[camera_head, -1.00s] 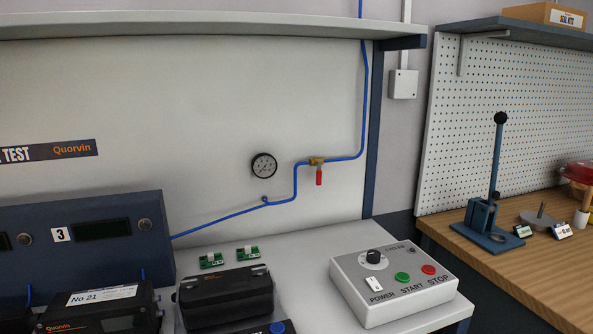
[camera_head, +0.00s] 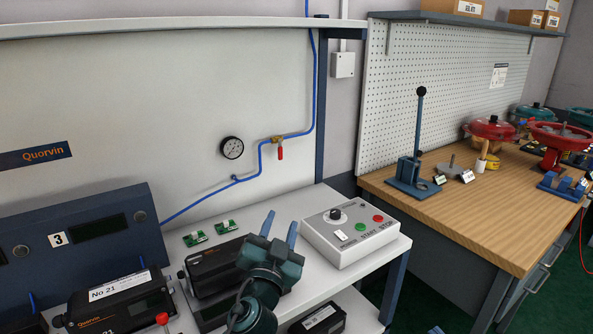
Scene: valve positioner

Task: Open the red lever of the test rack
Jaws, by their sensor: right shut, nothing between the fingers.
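The red lever (camera_head: 280,153) hangs straight down from a brass valve (camera_head: 277,139) on the blue air line, at the back panel of the test rack (camera_head: 110,110). My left gripper (camera_head: 282,218) is in the lower middle, in front of the bench and below the lever in the picture. Its two blue fingers are apart, with nothing visible between them, and do not touch the lever. A small blue tip of what looks like my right gripper (camera_head: 436,330) shows at the bottom edge; it is shut and the rest is out of view.
A pressure gauge (camera_head: 232,148) is left of the valve. A grey control box (camera_head: 350,233) stands right of my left gripper, and a black positioner (camera_head: 212,268) is left of it. A wooden bench (camera_head: 480,215) with a lever press (camera_head: 415,170) is at right.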

